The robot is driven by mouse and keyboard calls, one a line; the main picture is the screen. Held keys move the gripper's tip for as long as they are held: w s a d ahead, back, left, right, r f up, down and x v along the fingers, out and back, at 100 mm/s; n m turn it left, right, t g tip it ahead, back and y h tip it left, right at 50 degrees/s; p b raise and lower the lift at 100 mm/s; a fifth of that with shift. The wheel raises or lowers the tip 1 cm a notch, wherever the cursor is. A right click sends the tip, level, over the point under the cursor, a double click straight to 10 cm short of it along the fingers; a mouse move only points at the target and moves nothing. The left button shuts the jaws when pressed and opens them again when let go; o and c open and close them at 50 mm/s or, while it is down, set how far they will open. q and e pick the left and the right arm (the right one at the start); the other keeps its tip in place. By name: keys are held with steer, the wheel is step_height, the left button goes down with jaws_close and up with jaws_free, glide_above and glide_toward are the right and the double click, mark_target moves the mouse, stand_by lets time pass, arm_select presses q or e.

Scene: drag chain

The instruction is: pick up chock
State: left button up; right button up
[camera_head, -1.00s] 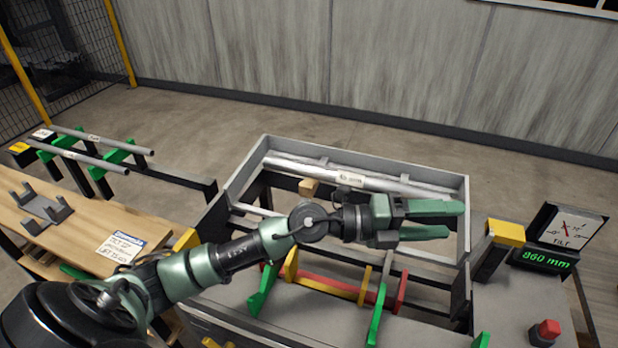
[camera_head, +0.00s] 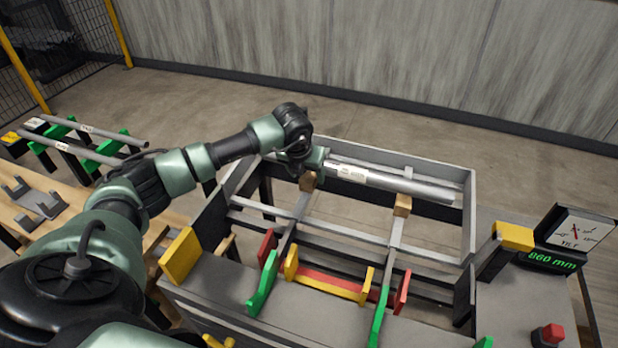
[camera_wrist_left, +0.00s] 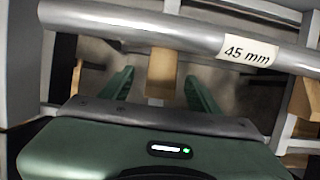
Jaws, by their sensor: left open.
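A small wooden chock (camera_head: 307,182) sits at the near side of a grey bar (camera_head: 400,183) on the frame. It also shows in the left wrist view (camera_wrist_left: 161,72), between the two green fingers. My left gripper (camera_wrist_left: 160,88) is open around the chock, with a gap on each side. In the head view the left gripper (camera_head: 309,163) points down by the bar's left part, its fingertips mostly hidden. A second wooden chock (camera_head: 403,205) sits farther right by the same bar. My right gripper is not in view.
The bar carries a "45 mm" label (camera_wrist_left: 248,51) and crosses just beyond the fingers. Grey frame rails (camera_head: 398,237) run below. Red, yellow and green brackets (camera_head: 330,286) stand nearer me. A gauge with an "860 mm" readout (camera_head: 551,260) is at right.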

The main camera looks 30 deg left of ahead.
arm_select(q)
steer(key=shift+x, duration=1.5)
steer(key=shift+w+d+r, duration=0.1)
jaws_close()
